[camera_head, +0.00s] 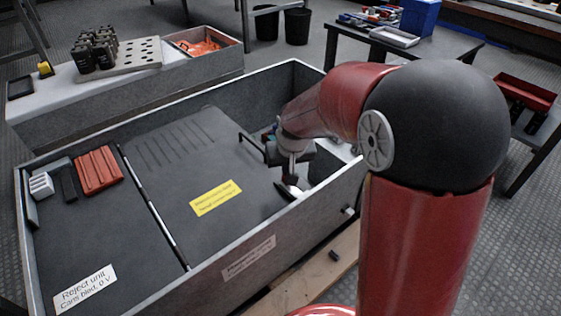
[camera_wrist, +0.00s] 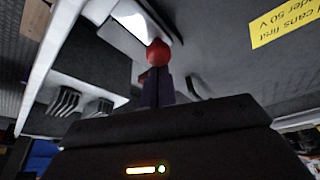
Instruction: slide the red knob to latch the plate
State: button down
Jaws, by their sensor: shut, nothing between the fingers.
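The red knob (camera_wrist: 158,52) shows in the wrist view as a small ball just beyond my fingertips. In the head view I cannot make it out behind my gripper. My gripper (camera_wrist: 156,78) is shut and empty, its dark fingers pointing at the knob. I cannot tell whether they touch it. In the head view my gripper (camera_head: 290,180) points down at the right edge of the dark plate (camera_head: 165,185), beside the cabinet's near right wall. The plate has slots and a yellow label (camera_head: 215,198), which also shows in the wrist view (camera_wrist: 282,22).
The grey cabinet's raised walls (camera_head: 300,225) surround the plate and stand close to my gripper. Red blocks (camera_head: 98,171) lie in its left compartment. Behind it is a bench with a perforated rack (camera_head: 125,60) and dark cans (camera_head: 93,50). A dark table (camera_head: 410,50) stands at the back right.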

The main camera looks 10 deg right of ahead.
jog(key=shift+s, duration=0.1)
jog(key=p+v, duration=0.1)
jog(key=v, duration=0.6)
jog(key=shift+r+p, duration=0.3)
jog(key=shift+r, duration=0.05)
jog(key=s+d+r+p, duration=0.3)
jog(key=s+r, duration=0.4)
jog(key=s, duration=0.4)
jog(key=s+d+r+m+t+p, duration=0.1)
jog(key=s+d+r+p, duration=0.3)
jog(key=s+r, duration=0.3)
jog(key=s+p, duration=0.1)
jog(key=s, duration=0.2)
jog(key=shift+s+d+t, duration=0.3)
jog(key=shift+s+d, duration=0.05)
jog(key=shift+s, duration=0.05)
